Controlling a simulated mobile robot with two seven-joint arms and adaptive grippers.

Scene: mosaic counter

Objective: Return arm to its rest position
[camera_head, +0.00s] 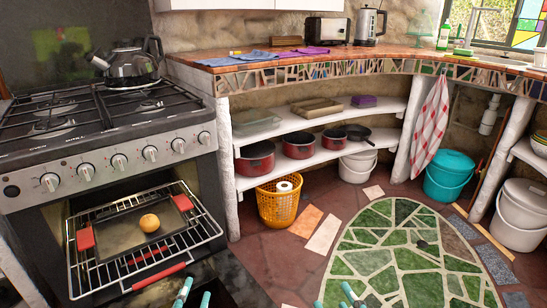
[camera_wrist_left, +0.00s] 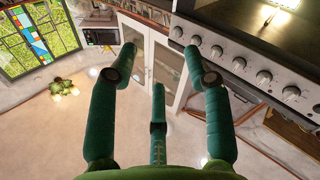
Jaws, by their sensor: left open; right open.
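My left gripper (camera_head: 194,294) shows its teal fingertips at the bottom edge of the head view, in front of the open oven (camera_head: 190,236) and right of its red-handled tray. In the left wrist view, its green fingers (camera_wrist_left: 160,65) are spread apart with nothing between them. The stove front and white cabinets lie beyond them. My right gripper (camera_head: 336,297) shows only teal fingertips at the bottom edge of the head view, in front of the green mosaic floor. The fingertips are apart and I see nothing held. Both arms are otherwise mostly out of the head view.
A dark tray (camera_head: 112,238) with a round orange-brown item (camera_head: 149,223) sits on the oven rack. A yellow basket (camera_head: 276,212) stands by the shelves.

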